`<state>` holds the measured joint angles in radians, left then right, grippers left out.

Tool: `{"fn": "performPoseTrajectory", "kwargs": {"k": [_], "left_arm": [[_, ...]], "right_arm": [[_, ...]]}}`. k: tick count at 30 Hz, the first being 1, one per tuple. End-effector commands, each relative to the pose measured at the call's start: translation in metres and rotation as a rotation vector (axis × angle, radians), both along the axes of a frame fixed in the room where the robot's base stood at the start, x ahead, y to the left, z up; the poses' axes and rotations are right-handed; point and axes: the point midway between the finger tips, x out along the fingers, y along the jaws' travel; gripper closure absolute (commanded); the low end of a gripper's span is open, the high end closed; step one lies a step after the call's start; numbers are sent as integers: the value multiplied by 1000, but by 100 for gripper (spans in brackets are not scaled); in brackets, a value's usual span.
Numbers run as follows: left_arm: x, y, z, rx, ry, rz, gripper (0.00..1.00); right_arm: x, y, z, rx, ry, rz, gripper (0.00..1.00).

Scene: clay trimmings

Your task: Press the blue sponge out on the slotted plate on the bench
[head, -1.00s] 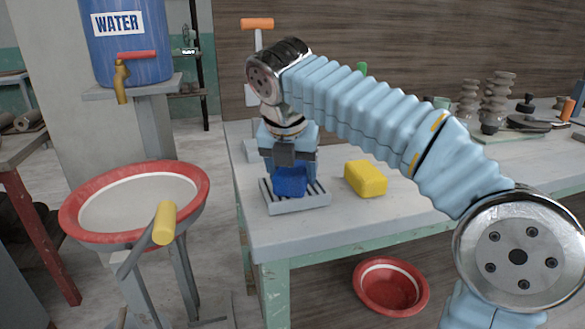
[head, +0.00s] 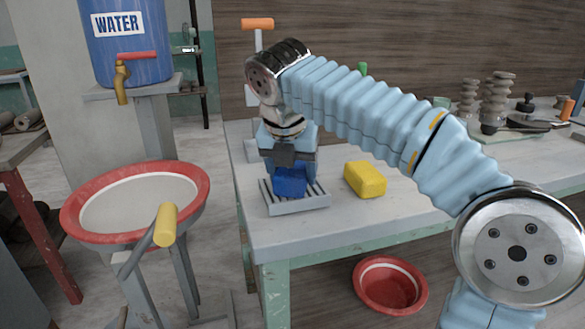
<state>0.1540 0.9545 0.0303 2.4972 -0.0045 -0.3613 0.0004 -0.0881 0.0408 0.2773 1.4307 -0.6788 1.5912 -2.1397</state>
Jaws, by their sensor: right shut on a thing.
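The blue sponge (head: 289,183) is at the slotted plate (head: 300,204), near the left front corner of the bench (head: 345,224). My right gripper (head: 290,168) points down from above and is shut on the sponge. The gripper's body hides the sponge's upper back part. The sponge's underside appears to rest on the slats, but I cannot tell how hard it bears on them. The plate is grey with dark slots and lies flat. My left gripper is not in view.
A yellow sponge (head: 366,179) lies just right of the plate. A red-rimmed basin (head: 190,232) stands left of the bench, below a blue water barrel (head: 130,58). A red bowl (head: 390,285) is under the bench. Clay pots (head: 497,100) stand at the back right.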

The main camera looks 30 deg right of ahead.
Motion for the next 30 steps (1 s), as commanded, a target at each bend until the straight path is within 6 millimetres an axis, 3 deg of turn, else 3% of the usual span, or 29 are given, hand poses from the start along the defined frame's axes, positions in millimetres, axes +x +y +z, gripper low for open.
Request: {"fn": "performPoseTrajectory", "kwargs": {"k": [5, 18, 30], "left_arm": [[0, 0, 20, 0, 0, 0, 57], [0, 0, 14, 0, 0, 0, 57], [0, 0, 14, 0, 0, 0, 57]], "right_arm": [[0, 0, 24, 0, -6, 1, 59], [1, 0, 60, 0, -11, 1, 59], [0, 0, 67, 0, -10, 0, 59]]}}
